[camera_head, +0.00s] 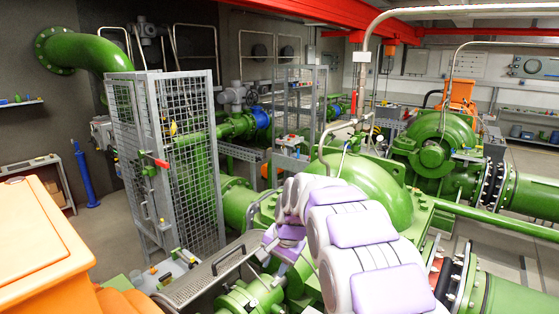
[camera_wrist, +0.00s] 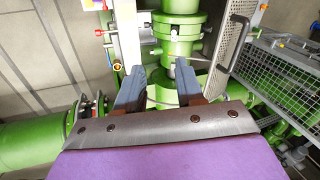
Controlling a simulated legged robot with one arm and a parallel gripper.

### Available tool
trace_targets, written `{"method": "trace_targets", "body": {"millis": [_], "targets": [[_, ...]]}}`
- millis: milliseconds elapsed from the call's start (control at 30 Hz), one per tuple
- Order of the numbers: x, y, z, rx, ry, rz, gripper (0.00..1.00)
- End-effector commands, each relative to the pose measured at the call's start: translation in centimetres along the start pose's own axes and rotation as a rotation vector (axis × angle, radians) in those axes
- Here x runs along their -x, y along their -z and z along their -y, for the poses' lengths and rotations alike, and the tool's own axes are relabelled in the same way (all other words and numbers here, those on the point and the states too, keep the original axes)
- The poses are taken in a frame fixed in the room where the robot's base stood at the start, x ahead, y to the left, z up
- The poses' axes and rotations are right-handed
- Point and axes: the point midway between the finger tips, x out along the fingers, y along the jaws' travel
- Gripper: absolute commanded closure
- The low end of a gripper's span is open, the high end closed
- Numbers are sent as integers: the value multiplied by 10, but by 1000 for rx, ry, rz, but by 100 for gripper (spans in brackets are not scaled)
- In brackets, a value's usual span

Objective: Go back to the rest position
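My gripper (camera_wrist: 160,78) shows in the wrist view with its two dark grey fingers apart. It is open, and nothing is held between the fingers. Beyond the fingers lies green pipework (camera_wrist: 180,45) with a flange, below and apart from them as far as I can tell. In the head view my white and purple arm reaches up from the bottom right and bends down near the middle. The gripper's fingers are hard to make out there.
A grey mesh cage (camera_head: 185,150) stands left of my arm. A large green pump casing (camera_head: 365,185) is close behind it. Green pipes (camera_head: 520,195) run on the right. A red beam (camera_head: 400,10) crosses overhead. Bare floor (camera_head: 105,230) shows at left. A perforated grey panel (camera_wrist: 232,50) stands near the gripper.

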Motion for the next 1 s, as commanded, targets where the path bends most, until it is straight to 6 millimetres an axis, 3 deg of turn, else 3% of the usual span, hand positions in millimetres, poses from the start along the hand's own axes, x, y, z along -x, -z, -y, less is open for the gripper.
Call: {"method": "trace_targets", "body": {"millis": [567, 1000], "targets": [[8, -111, -150, 166, -154, 77, 62], [-11, -216, -264, 305, -249, 176, 62]]}}
